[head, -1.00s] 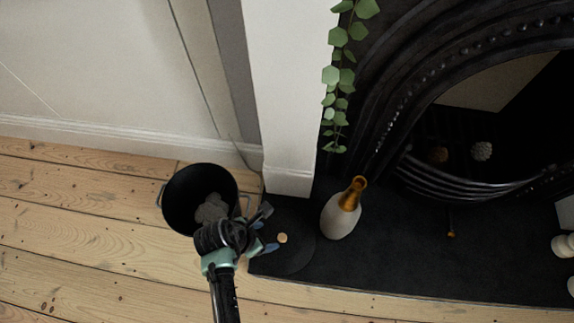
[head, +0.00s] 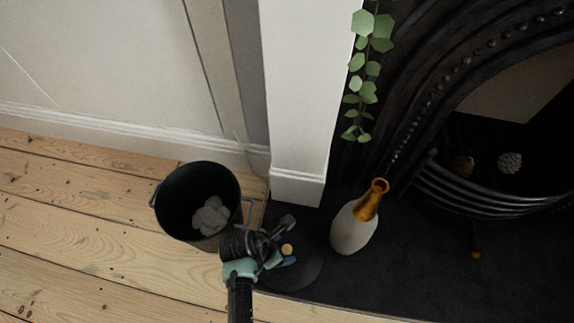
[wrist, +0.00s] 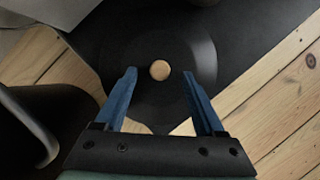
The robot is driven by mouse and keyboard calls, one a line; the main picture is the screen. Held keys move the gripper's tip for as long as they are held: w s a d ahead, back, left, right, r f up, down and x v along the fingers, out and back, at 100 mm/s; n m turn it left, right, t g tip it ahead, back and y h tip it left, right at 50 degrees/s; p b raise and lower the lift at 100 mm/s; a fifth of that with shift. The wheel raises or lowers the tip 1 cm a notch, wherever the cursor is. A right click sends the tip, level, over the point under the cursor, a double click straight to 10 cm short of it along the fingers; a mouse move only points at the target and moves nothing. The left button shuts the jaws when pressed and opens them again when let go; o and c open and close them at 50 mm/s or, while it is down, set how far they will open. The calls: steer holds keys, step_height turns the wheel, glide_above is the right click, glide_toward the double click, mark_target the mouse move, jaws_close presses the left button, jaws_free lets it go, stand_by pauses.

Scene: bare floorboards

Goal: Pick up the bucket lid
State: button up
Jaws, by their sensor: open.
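The bucket lid (head: 304,272) is a flat dark disc with a small round wooden knob (head: 287,249). It lies on the black hearth slab. In the wrist view the lid (wrist: 192,50) is below my gripper, with the knob (wrist: 160,70) ahead of the fingertips and centred between them. My gripper (head: 284,243) is open and empty, its two blue fingers (wrist: 160,78) apart on either side of the knob's line. I cannot tell the exact height of the fingers above the lid. Part of the lid is hidden by my gripper in the head view.
A black bucket (head: 170,211) holding grey lumps (head: 210,216) stands on the floorboards to the left. A white vase with a gold neck (head: 354,229) stands close on the right. A white pillar (head: 299,100) rises behind. Open floorboards (head: 80,240) lie left.

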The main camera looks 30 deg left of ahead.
mark_target(287, 251)
steer(key=b+x, duration=0.1)
steer(key=x, duration=0.1)
steer(key=shift+f+b, duration=0.25)
steer(key=shift+b, duration=0.05)
steer(key=shift+w, duration=0.1)
steer(key=shift+r, duration=0.1)
jaws_close()
stand_by(1.0)
